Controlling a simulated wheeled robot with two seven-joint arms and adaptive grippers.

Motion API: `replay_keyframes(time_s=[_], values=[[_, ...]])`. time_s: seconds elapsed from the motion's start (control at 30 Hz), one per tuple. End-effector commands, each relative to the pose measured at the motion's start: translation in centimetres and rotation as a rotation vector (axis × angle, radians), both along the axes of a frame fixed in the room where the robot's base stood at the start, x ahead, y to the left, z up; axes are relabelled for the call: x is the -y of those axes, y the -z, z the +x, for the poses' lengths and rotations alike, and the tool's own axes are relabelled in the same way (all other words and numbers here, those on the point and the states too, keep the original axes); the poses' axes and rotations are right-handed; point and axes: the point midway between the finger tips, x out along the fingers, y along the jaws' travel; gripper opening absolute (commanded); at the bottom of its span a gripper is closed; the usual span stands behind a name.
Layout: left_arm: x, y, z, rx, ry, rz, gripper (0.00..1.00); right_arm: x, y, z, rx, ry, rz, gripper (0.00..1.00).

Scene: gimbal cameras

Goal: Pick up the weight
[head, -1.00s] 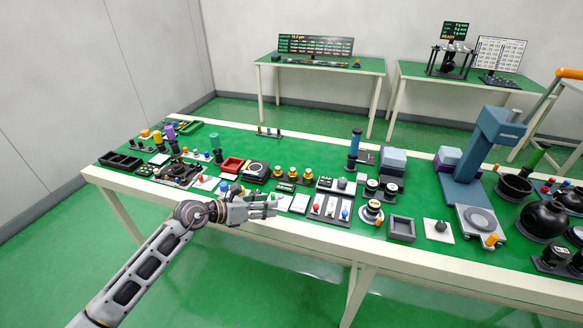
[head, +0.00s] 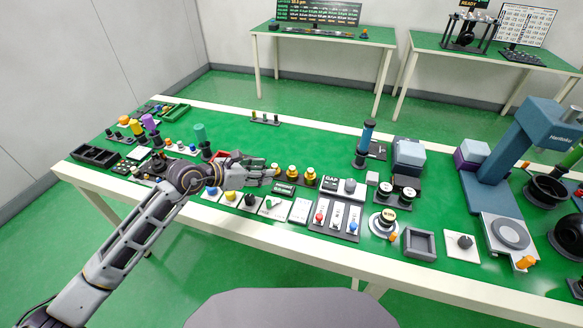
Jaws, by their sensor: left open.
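Several small items that could be weights show in the head view, and I cannot tell which one the task means. Gold-topped pieces (head: 292,171) stand in a row on a dark base near the middle of the table. Dark cylinders with white labelled tops (head: 405,196) stand further right. My left gripper (head: 272,178) is open and points right, just left of the gold-topped pieces. It seems to hold nothing, and it hides part of the row behind it. My right gripper is not in view.
The green table (head: 330,143) is crowded along its front. A red tray (head: 226,156), a grey square tray (head: 419,244) and a blue press-like stand (head: 508,150) stand on it. The back middle strip is mostly clear.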

Motion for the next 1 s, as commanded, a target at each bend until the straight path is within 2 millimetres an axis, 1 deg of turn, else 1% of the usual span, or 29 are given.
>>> replay_keyframes(time_s=[0.63, 0.77, 1.0], values=[[0.1, 0.0, 0.1, 0.009, 0.003, 0.011, 0.42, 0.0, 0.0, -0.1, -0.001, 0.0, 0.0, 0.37], [0.6, 0.3, 0.5, 0.009, 0.003, 0.01, 0.42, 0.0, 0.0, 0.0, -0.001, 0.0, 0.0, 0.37], [2.2, 1.3, 1.6, 0.009, 0.004, 0.01, 0.42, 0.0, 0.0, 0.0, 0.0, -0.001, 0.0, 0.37]])
